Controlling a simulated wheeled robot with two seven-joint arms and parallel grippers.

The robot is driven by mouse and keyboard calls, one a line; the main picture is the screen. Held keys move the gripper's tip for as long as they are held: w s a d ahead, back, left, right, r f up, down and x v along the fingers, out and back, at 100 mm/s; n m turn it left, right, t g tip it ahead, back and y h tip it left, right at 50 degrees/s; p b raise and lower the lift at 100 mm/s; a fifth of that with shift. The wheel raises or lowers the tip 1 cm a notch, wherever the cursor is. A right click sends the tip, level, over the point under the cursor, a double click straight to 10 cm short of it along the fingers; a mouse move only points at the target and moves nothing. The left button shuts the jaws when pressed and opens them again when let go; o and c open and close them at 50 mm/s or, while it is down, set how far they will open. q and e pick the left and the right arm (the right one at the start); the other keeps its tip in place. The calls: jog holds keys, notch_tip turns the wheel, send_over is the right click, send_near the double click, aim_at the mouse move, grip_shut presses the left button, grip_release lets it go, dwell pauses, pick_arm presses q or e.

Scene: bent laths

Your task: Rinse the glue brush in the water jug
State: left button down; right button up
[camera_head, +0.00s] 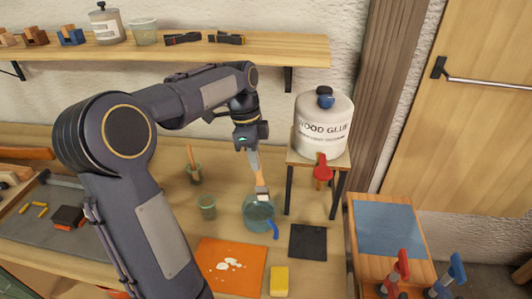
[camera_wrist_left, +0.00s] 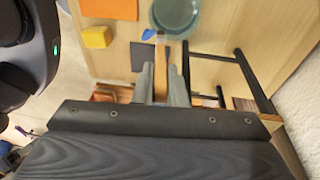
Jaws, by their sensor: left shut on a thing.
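My left gripper (camera_head: 254,164) comes down from above and is shut on the glue brush (camera_head: 260,181), gripping its wooden handle. The brush points downward, with its pale head at the water jug (camera_head: 258,213). I cannot tell whether the head is inside the jug or just above its rim. The jug is greenish and see-through, with a blue handle (camera_head: 275,232). In the left wrist view the brush (camera_wrist_left: 160,54) sits between the grey fingers (camera_wrist_left: 161,70), and the jug (camera_wrist_left: 177,12) is at the top edge. My right gripper is not in view.
A wood glue drum (camera_head: 323,125) with a red tap stands on a small stand right of the jug. A cup with a stick (camera_head: 194,174) and a green cup (camera_head: 207,208) stand left. An orange sheet (camera_head: 232,255), yellow sponge (camera_head: 279,281) and dark mat (camera_head: 308,242) lie in front.

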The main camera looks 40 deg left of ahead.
aim_at(256, 189)
pick_arm(q)
jog(key=shift+f, duration=0.1)
jog(key=shift+f+b, duration=0.45)
jog(key=shift+b, duration=0.05)
notch_tip(256, 189, down, 5)
jog(key=b, duration=0.4)
jog(key=shift+r, duration=0.15)
jog(key=shift+f+b, duration=1.9)
jog(key=shift+f, duration=0.95)
notch_tip(256, 189, up, 10)
jog(key=p, duration=0.8)
jog(key=shift+f+p, duration=0.2)
jog(key=shift+p, duration=0.15)
jog(key=shift+r, duration=0.1)
